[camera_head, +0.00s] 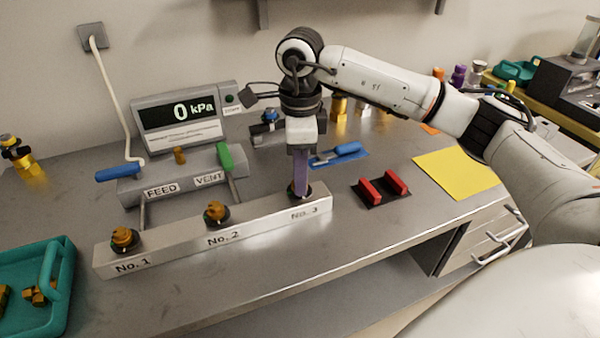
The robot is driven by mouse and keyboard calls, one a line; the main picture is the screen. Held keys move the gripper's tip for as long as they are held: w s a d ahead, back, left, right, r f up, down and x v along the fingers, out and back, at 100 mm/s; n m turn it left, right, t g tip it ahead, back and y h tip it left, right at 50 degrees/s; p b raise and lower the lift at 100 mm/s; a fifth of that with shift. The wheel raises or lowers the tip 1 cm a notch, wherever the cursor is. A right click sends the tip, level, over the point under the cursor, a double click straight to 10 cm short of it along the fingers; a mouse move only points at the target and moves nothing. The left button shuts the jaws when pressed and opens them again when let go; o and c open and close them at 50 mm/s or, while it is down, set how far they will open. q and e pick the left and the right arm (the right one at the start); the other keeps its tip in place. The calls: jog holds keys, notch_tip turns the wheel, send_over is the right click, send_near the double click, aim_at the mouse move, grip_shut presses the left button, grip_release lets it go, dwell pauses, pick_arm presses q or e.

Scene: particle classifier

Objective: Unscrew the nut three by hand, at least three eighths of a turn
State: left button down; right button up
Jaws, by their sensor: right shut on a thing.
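A long grey block (262,222) on the bench carries three fittings labelled No. 1, No. 2 and No. 3. Brass nuts show on No. 1 (122,237) and No. 2 (216,211). My right gripper (300,190) points straight down at the No. 3 position, its purple fingers shut on nut three. The fingers hide most of that nut; only a dark base shows around their tips. My left gripper is not in view.
Behind the block, a display (182,118) reads 0 kPa, above a FEED and VENT manifold with a blue lever (118,173) and a green lever (224,156). A teal tray (65,310) holds brass parts at left. Red blocks (370,192) and a yellow sheet (455,173) lie right.

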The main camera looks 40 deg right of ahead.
jog(key=o, duration=1.1)
jog(key=shift+s+f, duration=0.1)
jog(key=shift+f, duration=0.15)
jog(key=shift+c, duration=0.2)
jog(key=shift+r, duration=0.1)
jog(key=shift+r, duration=0.45)
notch_tip(320, 180, up, 9)
jog(key=shift+r+p, duration=0.2)
jog(key=shift+p, duration=0.1)
